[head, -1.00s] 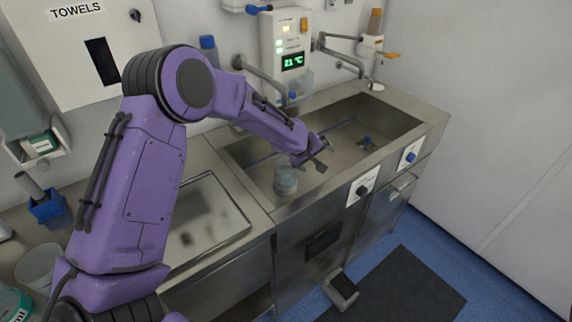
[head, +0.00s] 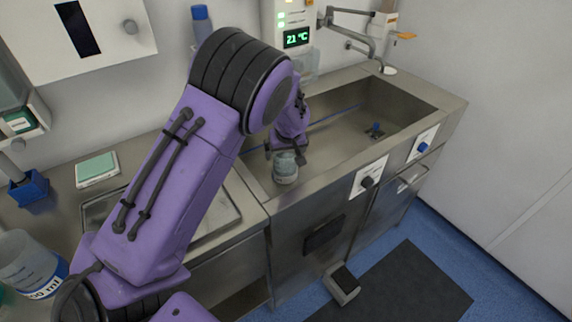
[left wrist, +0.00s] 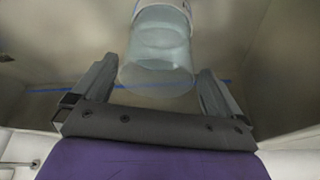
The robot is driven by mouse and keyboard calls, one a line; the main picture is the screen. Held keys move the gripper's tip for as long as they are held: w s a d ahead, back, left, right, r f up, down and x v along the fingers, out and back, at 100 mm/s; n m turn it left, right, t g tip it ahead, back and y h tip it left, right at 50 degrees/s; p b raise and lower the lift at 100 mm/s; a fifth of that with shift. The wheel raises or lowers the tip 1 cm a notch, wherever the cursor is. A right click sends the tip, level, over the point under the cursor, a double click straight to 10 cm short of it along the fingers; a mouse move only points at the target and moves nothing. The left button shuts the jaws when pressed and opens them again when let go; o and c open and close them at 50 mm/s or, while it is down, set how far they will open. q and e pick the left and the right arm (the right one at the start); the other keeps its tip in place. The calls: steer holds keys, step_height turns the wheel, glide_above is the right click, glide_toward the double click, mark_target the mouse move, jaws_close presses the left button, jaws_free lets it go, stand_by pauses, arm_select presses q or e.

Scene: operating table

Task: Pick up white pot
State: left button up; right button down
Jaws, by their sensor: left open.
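In the left wrist view the pot (left wrist: 157,50) is large and cut off by the top edge, with a white band there. My left gripper (head: 287,151) is close to the pot, just above and behind it in the head view. It is open, and in the left wrist view the pot shows ahead between its two fingers. Contact cannot be made out. My right gripper is not in view.
The steel sink basin (head: 335,135) lies behind the pot, with a tap (head: 350,30) over it. A tray (head: 215,222), a clear beaker (head: 28,262), a blue holder (head: 28,188) and a green-topped box (head: 97,169) are on the left counter.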

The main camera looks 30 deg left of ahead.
arm_select(q)
steer(key=x, duration=0.3)
steer(key=shift+w+f, duration=0.15)
steer(key=shift+f, duration=0.25)
steer(key=shift+d, duration=0.1)
steer(key=c, duration=1)
steer(key=shift+r, duration=0.1)
